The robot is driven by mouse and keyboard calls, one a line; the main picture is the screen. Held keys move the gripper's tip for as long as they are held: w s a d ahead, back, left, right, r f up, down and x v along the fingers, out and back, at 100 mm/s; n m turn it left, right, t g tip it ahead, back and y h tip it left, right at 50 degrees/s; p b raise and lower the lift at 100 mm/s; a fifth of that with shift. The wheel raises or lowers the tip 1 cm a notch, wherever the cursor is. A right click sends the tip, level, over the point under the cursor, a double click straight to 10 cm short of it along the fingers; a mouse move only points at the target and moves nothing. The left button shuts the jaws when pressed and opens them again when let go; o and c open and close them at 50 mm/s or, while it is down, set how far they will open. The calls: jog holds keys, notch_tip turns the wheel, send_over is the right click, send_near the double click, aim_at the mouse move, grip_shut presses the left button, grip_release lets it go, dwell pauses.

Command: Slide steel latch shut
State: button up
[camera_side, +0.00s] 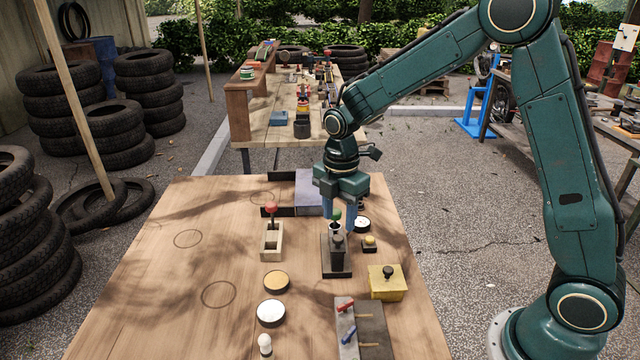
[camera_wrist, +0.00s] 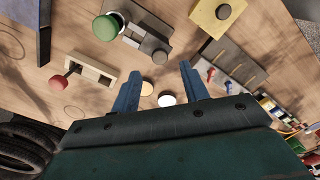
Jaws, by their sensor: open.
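What looks like the steel latch, a dark grey metal block (camera_side: 335,258) with a small round knob (camera_side: 338,242), stands on a dark base plate right of the table's middle. In the wrist view its grey plate (camera_wrist: 148,42) and knob (camera_wrist: 160,57) lie just beyond my fingertips. A green ball knob (camera_side: 336,214) stands close behind the block; it also shows in the wrist view (camera_wrist: 106,28). My gripper (camera_side: 340,218) points down with its blue fingers apart, around or just behind the green knob; contact cannot be told. The wrist view shows the open fingers (camera_wrist: 158,72) empty.
A wooden slotted box with a red knob (camera_side: 271,208) stands to the left. A yellow box (camera_side: 388,285), a small yellow button (camera_side: 369,242) and a gauge (camera_side: 361,222) are right. A grey toggle panel (camera_side: 372,325) and round discs (camera_side: 271,313) are nearer. The left tabletop is clear.

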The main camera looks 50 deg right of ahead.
aim_at(338, 237)
jog(key=shift+f, duration=2.55)
grip_shut()
